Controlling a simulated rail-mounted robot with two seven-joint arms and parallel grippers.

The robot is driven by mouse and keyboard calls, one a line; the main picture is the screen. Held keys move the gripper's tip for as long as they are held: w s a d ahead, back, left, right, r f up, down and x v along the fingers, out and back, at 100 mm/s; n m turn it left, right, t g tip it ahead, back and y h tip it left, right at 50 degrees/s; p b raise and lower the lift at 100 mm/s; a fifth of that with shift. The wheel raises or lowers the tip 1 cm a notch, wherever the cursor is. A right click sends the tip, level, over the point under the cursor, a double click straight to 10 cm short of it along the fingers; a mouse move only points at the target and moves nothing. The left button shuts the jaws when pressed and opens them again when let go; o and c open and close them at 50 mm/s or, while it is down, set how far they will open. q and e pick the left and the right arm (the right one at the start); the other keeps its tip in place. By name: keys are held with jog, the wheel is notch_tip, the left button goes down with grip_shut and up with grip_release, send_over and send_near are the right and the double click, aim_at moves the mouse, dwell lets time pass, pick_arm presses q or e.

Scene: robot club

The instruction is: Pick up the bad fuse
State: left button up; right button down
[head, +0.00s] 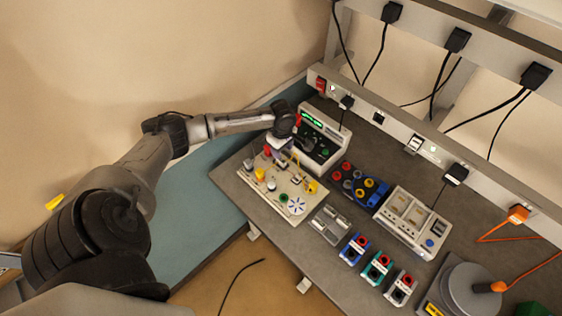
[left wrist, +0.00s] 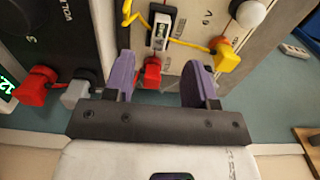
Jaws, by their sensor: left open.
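A cream circuit panel (head: 262,200) with knobs, plugs and a yellow wire lies at the left of the grey bench. My left gripper (head: 283,153) is over its far edge, partly hidden by its own wrist. In the left wrist view my left gripper (left wrist: 160,84) is open, with purple fingers apart. A small black-and-white part (left wrist: 161,30), possibly the fuse, sits on the panel beyond the fingertips, between their lines. A red plug (left wrist: 152,71) shows between the fingers. I cannot tell whether any fuse is bad. My right gripper is not in view.
An instrument with a green display (head: 322,138) stands close behind the left gripper. A grey tray (head: 329,224), coloured blocks (head: 377,268), a white slotted unit (head: 411,222) and a reel (head: 468,290) stand to the right. A yellow plug (left wrist: 226,54) is near the right finger.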

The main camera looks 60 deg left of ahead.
aim_at(281, 160)
pick_arm(q)
jog(key=shift+s+a+f+p, duration=0.1)
jog(key=shift+f+p, duration=0.1)
jog(key=shift+f, duration=1.5)
jog(key=shift+a+f+p, duration=0.1)
jog(key=shift+f+p, duration=0.05)
jog(key=shift+f, duration=1.5)
grip_shut()
